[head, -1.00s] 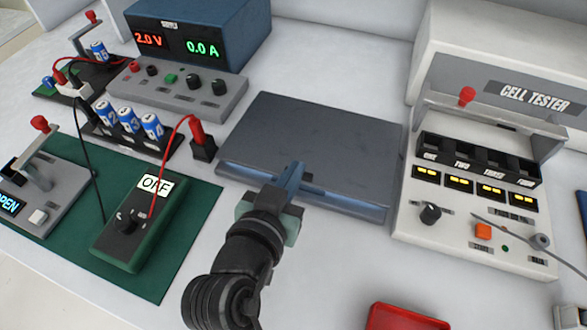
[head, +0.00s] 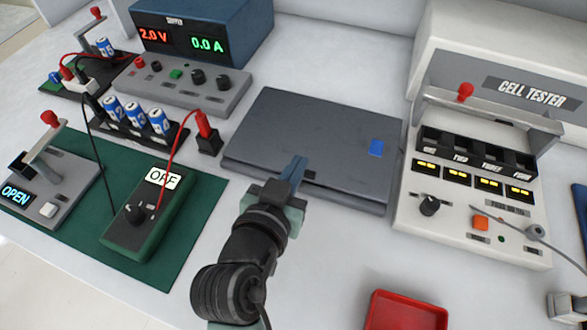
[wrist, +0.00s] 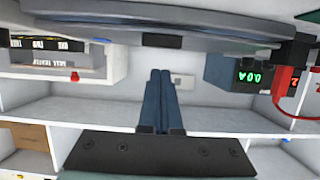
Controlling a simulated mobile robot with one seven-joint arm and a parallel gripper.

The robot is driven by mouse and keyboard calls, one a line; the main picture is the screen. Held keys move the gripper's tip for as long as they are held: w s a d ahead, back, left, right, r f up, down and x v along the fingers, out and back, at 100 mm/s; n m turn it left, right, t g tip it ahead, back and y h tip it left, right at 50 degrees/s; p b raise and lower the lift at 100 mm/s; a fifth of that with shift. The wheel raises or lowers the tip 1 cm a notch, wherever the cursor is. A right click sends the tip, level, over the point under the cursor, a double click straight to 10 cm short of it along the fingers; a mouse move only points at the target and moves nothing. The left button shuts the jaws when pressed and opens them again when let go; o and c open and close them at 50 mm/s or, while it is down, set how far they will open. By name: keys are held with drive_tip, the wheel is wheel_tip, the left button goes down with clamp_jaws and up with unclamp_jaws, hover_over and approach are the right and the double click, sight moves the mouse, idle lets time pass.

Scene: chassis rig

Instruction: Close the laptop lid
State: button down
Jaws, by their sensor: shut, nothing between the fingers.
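The laptop (head: 300,130) is a dark grey slab on the white bench in the head view. In the wrist view the shut blue-grey fingers (wrist: 160,73) show at the centre. The laptop's dark edge (wrist: 165,26) crosses the top there, apart from the tips in the picture. I cannot tell whether they touch it.
The cell tester (head: 465,235) stands right of the laptop. A power supply (head: 205,40) is behind left, with a red-wired socket block (head: 208,143) close to the laptop's left edge. A green meter (head: 150,225) is at left, a red tray (head: 405,312) in front. Bare bench lies before the laptop.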

drive_tip(key=r+v, duration=0.1)
drive_tip(key=v, duration=0.9)
drive_tip(key=w+r+n+t+y, duration=0.1)
drive_tip(key=w+r+t, duration=0.25)
drive_tip(key=r, duration=0.75)
drive_tip(key=w+r+t+y, duration=0.1)
drive_tip(key=w+r+t, duration=0.3)
drive_tip(key=r, duration=0.6)
drive_tip(key=s+d+r+n+t+y+p, duration=0.1)
drive_tip(key=r+p, duration=1)
drive_tip(key=r, duration=1.1)
drive_tip(key=s+d+r+n+t+y+p, duration=0.1)
drive_tip(key=s+r+t+p, duration=0.3)
drive_tip(key=r+p, duration=0.7)
wheel_tip(320, 180, up, 11)
drive_tip(key=shift+d+r+n+t, duration=0.2)
drive_tip(key=shift+d+n+t, duration=0.1)
drive_tip(key=shift+d+t, duration=0.3)
drive_tip(key=shift+a, duration=0.1)
